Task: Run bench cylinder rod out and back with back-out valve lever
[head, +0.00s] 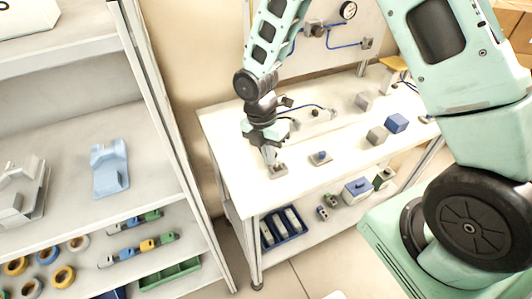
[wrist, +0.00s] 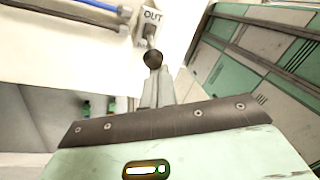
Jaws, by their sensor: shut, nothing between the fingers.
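The white bench (head: 225,125) has a small grey valve base (head: 278,171) near its left front corner. In the wrist view, a plate marked OUT (wrist: 152,16) stands by a lever with a dark ball knob (wrist: 152,58). My gripper (head: 268,152) is over the valve base in the head view, pointing down. In the wrist view its fingers (wrist: 158,88) are shut and empty, with the knob just past their tips; whether they touch is unclear. The bench cylinder (head: 316,116) lies behind the gripper, with a blue hose. Its rod position is hard to tell.
A small block with a blue top (head: 320,157) stands to the right on the bench. Grey blocks (head: 377,135) and a blue block (head: 396,123) are farther right. A shelf rack (head: 170,130) stands left. A gauge (head: 348,10) hangs on the back panel.

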